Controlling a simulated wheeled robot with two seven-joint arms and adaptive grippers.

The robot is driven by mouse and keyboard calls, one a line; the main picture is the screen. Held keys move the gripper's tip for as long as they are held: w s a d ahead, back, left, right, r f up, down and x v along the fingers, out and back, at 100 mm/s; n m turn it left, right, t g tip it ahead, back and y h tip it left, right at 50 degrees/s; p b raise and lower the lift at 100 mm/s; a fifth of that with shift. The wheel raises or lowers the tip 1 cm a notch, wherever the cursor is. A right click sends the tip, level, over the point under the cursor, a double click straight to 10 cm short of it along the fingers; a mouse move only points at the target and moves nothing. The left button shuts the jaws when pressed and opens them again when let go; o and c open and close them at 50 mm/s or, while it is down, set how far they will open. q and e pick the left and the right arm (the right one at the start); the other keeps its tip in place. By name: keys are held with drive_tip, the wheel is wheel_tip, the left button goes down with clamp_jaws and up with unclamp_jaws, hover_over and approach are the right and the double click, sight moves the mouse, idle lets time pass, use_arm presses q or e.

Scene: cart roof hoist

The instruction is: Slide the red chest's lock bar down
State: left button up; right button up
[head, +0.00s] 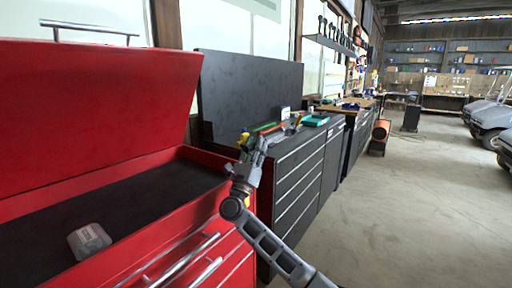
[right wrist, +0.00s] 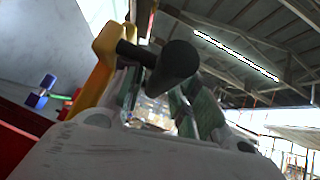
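The red chest (head: 100,110) stands at the left of the head view with its lid raised and its dark tray in sight. My right gripper (head: 252,145) is at the chest's right side, fingers pointing up. A yellow piece (head: 243,138) shows beside its fingertips. In the right wrist view a yellow-orange bar (right wrist: 104,58) with a black round knob (right wrist: 172,66) stands close at the right gripper (right wrist: 165,100). The knob overlaps the fingers, so I cannot tell whether they grip it. Which part is the lock bar is unclear. My left gripper is out of view.
A pale grey container (head: 89,241) lies in the chest's tray. A dark drawer cabinet (head: 300,178) stands just behind my right gripper, with tools and a teal case (head: 315,121) on top. The floor (head: 420,200) to the right is clear, with parked carts (head: 490,118) beyond.

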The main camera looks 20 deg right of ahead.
idle(0.3)
clamp_jaws()
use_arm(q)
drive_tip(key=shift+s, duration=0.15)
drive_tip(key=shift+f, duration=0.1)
use_arm(e)
drive_tip(key=shift+f, duration=0.15)
